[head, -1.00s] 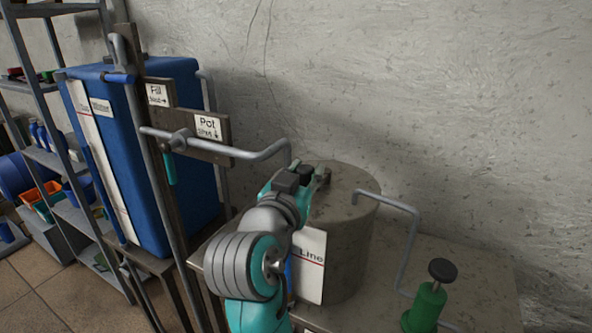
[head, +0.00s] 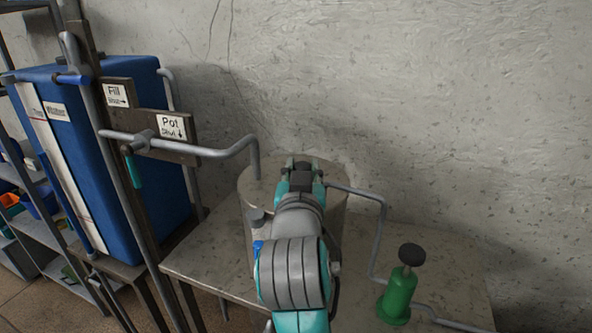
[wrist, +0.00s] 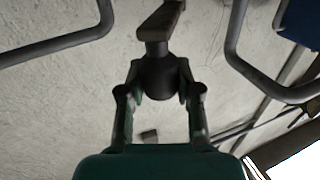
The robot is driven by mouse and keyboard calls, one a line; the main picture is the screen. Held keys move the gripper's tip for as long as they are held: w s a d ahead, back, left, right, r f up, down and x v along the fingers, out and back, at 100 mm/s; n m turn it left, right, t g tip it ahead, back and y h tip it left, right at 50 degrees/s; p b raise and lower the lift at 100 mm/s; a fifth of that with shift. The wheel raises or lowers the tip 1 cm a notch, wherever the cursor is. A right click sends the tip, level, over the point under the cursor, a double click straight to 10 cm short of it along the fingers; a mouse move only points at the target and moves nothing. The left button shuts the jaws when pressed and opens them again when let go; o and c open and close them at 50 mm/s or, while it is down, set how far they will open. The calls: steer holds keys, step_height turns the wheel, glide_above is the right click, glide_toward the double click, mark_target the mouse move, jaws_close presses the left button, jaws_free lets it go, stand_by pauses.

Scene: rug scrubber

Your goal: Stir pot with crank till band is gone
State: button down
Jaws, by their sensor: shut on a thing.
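The grey pot (head: 259,190) stands on a bench by the wall, its middle hidden behind my arm. My gripper (head: 303,165) is over the back middle of the pot's top. In the wrist view my gripper (wrist: 160,72) is shut on a dark round knob (wrist: 160,84) between its green fingers. The knob joins a brown crank arm (wrist: 162,20). In the head view my gripper mostly hides the crank. No band can be made out on the visible part of the pot.
A bent pipe on a board marked Pot (head: 170,126) reaches over the pot's left side. A thin pipe runs from its right side towards a green hand pump (head: 399,293). A blue tank (head: 120,170) stands left. The bench top (head: 205,262) is bare at front left.

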steer(key=shift+w+d, duration=0.1)
steer(key=shift+d, duration=0.05)
stand_by(0.3)
steer(key=c, duration=0.8)
jaws_free()
steer(key=s, duration=1.2)
steer(key=shift+a, duration=0.25)
